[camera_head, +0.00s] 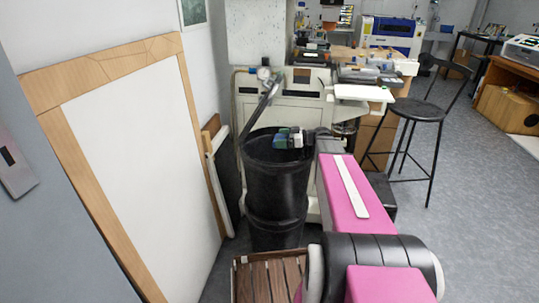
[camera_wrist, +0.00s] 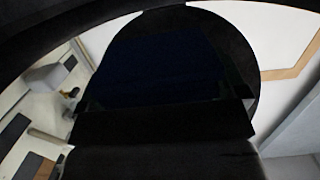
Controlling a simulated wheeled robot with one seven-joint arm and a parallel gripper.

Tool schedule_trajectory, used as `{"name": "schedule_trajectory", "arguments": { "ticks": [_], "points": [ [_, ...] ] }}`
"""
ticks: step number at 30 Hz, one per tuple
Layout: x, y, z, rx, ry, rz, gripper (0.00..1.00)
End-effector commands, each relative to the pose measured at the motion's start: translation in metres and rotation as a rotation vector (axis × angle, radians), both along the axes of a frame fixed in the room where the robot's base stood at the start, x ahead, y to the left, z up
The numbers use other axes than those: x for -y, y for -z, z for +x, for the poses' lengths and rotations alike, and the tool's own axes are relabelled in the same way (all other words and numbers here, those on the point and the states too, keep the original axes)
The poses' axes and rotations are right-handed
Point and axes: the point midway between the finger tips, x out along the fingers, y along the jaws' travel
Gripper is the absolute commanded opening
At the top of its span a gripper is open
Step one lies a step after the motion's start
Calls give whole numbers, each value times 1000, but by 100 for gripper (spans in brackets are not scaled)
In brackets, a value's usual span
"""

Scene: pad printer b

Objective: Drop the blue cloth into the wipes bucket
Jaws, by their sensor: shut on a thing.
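The wipes bucket is a tall black bin (camera_head: 275,195) standing on the floor in the middle of the head view. Its round dark mouth fills much of the wrist view (camera_wrist: 238,62). My gripper (camera_head: 292,138) reaches in from the right, over the bucket's mouth. It is shut on the blue cloth (camera_head: 281,138), a small blue-green patch at the gripper's tip above the opening. In the wrist view the cloth (camera_wrist: 150,65) is a very dark blue shape in front of the mouth. Its edges and the fingertips are hard to make out in the dark.
A wood-framed white panel (camera_head: 140,150) leans at the left of the bucket. A pale machine (camera_head: 250,105) stands behind it. A slatted wooden crate (camera_head: 265,280) is in front. A black stool (camera_head: 415,120) stands to the right, with open grey floor beyond.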

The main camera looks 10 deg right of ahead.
Motion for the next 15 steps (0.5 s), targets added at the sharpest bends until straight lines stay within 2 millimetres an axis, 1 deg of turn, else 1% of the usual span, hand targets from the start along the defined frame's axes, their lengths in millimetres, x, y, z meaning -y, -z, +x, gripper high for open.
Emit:
{"name": "schedule_trajectory", "arguments": {
  "ticks": [3,4,11,15],
  "points": [
    [0,0,0,0,0,0,68],
    [0,0,0,0,0,0,100],
    [0,-1,0,0,0,0,100],
    [0,-7,0,0,0,0,100]
  ]
}}
